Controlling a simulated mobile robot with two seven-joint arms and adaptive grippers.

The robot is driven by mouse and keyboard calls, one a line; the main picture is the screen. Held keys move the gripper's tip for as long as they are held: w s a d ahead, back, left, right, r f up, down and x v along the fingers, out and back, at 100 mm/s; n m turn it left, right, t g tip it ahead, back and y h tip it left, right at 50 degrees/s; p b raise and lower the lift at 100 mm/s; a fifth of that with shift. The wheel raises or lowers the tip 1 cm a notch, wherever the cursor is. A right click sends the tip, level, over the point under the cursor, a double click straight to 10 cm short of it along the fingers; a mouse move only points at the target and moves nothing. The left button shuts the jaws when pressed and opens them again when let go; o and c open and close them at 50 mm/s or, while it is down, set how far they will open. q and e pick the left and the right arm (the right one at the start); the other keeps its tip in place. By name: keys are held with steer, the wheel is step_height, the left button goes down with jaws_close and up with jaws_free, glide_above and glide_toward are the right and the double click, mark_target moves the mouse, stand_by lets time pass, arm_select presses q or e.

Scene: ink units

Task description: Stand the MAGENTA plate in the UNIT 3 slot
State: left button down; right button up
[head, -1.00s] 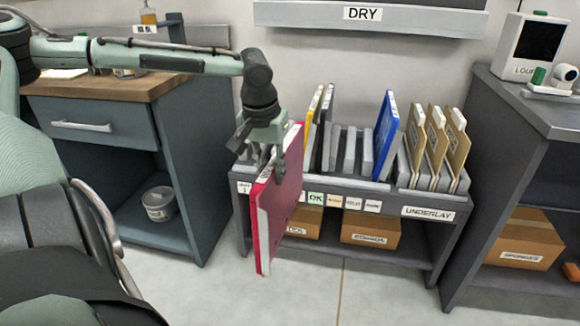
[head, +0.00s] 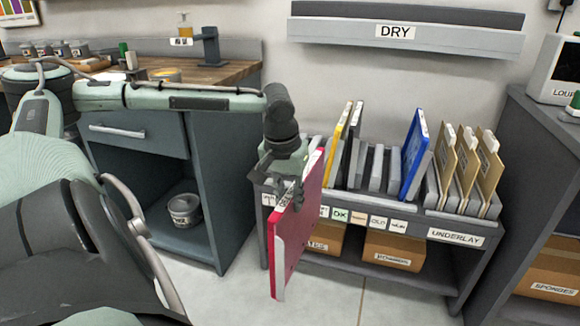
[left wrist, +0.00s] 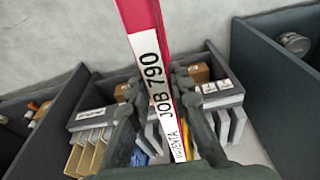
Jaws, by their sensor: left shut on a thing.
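The magenta plate (head: 298,232) hangs upright in my left gripper (head: 292,185), in front of the left end of the slotted rack (head: 385,187). My left gripper is shut on its upper edge. In the rack stand a yellow plate (head: 340,135), a dark plate (head: 352,150) and a blue plate (head: 416,155). Empty slots lie between the dark and blue plates. The plate and gripper hide part of the rack's left end. I cannot make out the UNIT 3 label. My right gripper is not in view.
Tan folders (head: 465,165) stand at the rack's right, above the UNDERLAY label (head: 455,237). Boxes (head: 393,250) sit on the shelf below. A blue-grey cabinet (head: 140,140) stands at left, a dark shelf unit (head: 540,130) at right. The DRY ledge (head: 400,35) is above.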

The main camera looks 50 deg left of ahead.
arm_select(q)
steer(key=shift+s+f, duration=0.15)
steer(key=shift+f, duration=0.15)
stand_by(0.4)
steer(key=shift+d+f, duration=0.15)
steer(key=shift+d, duration=0.1)
steer(key=shift+d+f, duration=0.1)
steer(key=shift+f, duration=0.15)
steer(key=shift+s+d+f, duration=0.1)
steer(key=shift+s+f, duration=0.05)
steer(key=shift+f, duration=0.15)
steer(key=shift+d+f, duration=0.1)
